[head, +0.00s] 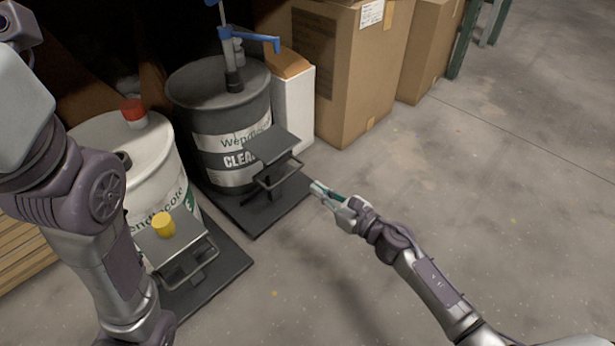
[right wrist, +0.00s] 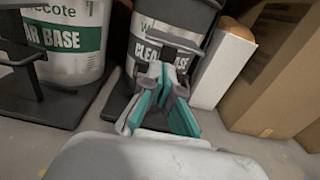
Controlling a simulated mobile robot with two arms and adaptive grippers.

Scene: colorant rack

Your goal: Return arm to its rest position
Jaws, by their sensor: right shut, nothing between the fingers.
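My right gripper (head: 316,188) is shut and empty, out over the floor just right of the dark drum's platform in the head view. In the right wrist view its teal-padded fingers (right wrist: 163,72) come together in front of the dark drum (right wrist: 140,25). My left arm comes in from the left in the head view, and its gripper is not in view. Between the arms stand a white drum (head: 150,165) with a red cap and a dark drum (head: 222,105) with a blue-handled pump.
A small shelf (head: 272,143) fronts the dark drum, close to my right gripper. Cardboard boxes (head: 365,60) and a white box (head: 298,105) stand behind. The floor (head: 500,180) to the right is clear.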

